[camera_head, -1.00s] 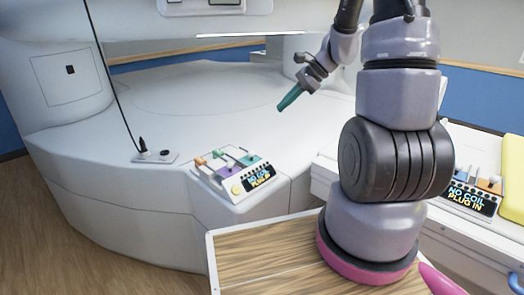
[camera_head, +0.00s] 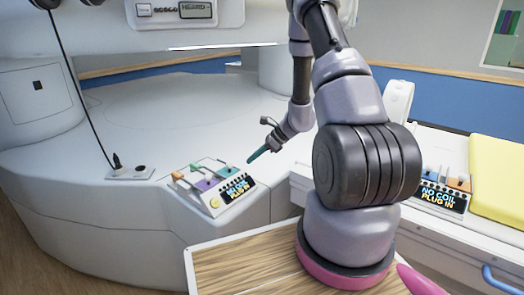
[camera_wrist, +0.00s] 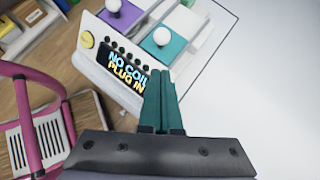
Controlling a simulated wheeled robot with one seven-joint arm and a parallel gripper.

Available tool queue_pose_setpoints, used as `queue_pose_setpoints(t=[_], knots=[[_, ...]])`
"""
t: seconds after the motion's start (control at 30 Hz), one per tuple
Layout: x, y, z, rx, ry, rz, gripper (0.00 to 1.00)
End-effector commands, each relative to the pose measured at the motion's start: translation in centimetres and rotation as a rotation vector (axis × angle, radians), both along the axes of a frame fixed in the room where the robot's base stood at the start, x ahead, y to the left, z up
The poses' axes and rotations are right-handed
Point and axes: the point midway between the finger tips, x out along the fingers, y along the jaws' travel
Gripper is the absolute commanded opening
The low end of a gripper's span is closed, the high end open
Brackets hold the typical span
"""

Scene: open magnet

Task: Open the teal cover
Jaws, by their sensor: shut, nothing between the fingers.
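A small white control panel (camera_head: 215,205) stands at the edge of the white machine. Its teal cover (camera_wrist: 172,52) has a white ball knob (camera_wrist: 161,36) and looks closed in the wrist view. A purple cover (camera_wrist: 118,17) with another white knob lies beside it. My gripper (camera_wrist: 161,73) has dark teal fingers, pressed together and empty. In the wrist view the fingertips reach over the panel's display edge, just short of the teal cover. In the head view my gripper (camera_head: 250,160) is right of the panel and appears apart from it.
A second panel (camera_head: 444,192) reading "NO COIL PLUG IN" is at the right, near a yellow pad (camera_head: 497,180). A black cable (camera_head: 82,98) hangs at the left. The white machine surface (camera_head: 130,115) behind the panel is clear.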

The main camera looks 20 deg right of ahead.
Motion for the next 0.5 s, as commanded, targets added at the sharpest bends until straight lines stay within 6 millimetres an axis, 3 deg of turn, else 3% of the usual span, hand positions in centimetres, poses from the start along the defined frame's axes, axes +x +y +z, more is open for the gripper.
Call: queue_pose_setpoints(t=[0.07,0.23,0.5], knots=[[0.4,1.1,-1.2,0.0,0.003,0.001,0.0],[1.6,3.3,-1.5,0.0,-0.002,0.003,0.0],[2.2,4.4,-1.8,-0.001,0.0,0.0,0.0]])
